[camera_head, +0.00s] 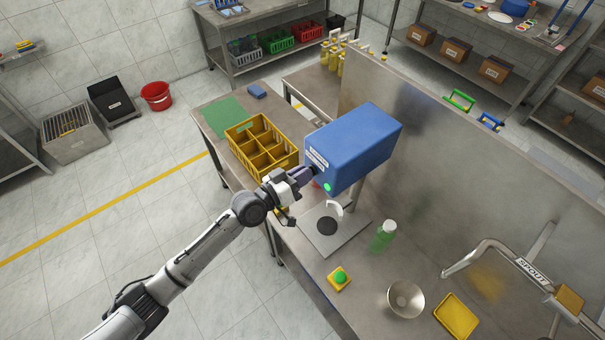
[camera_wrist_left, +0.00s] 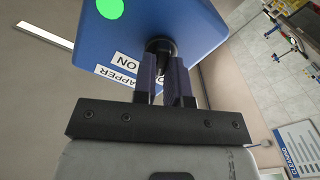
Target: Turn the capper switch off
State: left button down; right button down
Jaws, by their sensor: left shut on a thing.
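The blue capper box (camera_head: 355,145) stands at the middle of the head view. Its front bears white labels and a lit green light (camera_head: 327,187), which also shows in the left wrist view (camera_wrist_left: 110,8). The black switch knob (camera_wrist_left: 160,46) sits on that front face. One label by it reads ON, and another, partly covered, reads "APPER". My left gripper (camera_head: 310,173) is at the front face, its fingers shut on the knob in the left wrist view (camera_wrist_left: 166,70). The fingers hide part of the knob and the labels. My right gripper is in neither view.
A yellow divided crate (camera_head: 237,133) stands left of the capper. A tall metal panel (camera_head: 440,140) rises behind.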

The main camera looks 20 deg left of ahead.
pick_arm(q)
jog(key=shift+n, duration=0.6)
jog(key=c, duration=1.2)
grip_release()
jog(key=shift+o, duration=0.2)
jog(key=b+v, duration=0.2)
jog(key=v, duration=1.2)
jog(key=shift+b, duration=0.4)
